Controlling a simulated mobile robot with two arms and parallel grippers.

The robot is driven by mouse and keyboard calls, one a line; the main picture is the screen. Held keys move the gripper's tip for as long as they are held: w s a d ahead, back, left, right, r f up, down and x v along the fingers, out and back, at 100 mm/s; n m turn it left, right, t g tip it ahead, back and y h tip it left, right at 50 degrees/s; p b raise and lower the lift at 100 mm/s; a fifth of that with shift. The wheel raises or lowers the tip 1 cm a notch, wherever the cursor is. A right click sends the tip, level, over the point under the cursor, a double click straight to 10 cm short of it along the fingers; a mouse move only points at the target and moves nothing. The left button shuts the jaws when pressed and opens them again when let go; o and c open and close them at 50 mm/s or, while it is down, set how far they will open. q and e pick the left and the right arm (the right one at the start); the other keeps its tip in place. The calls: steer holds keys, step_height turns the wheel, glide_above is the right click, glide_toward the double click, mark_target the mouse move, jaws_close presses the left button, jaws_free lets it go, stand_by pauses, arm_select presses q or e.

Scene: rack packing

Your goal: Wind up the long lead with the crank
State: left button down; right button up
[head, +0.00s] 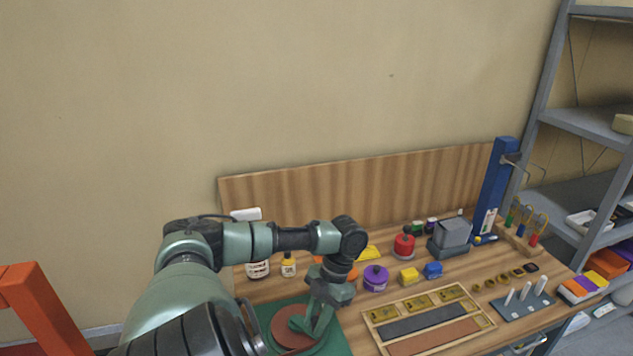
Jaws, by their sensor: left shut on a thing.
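A round reddish-brown reel (290,341) sits on a green base (264,309) at the front left of the bench. My left gripper (311,327) points down over the reel's right side and is shut on its crank. The crank's handle is mostly hidden by the fingers. I cannot make out the long lead in this view. My right gripper is out of view.
The wooden bench holds a tray (368,315) with dark and brown strips, a purple pot (376,279), a red pot (404,246), small bottles (288,267) and a grey box (449,236). A blue post (493,190) stands at the back right beside grey shelves (585,126).

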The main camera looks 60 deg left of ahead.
arm_select(q)
steer(key=c, duration=1.2)
jaws_free()
steer(key=shift+c, duration=0.2)
steer(key=shift+w+r, duration=0.15)
steer(key=shift+r, duration=0.05)
steer(key=b+v, duration=0.2)
steer(key=v, duration=0.5)
steer(key=shift+r+b, duration=0.15)
steer(key=shift+b, duration=0.2)
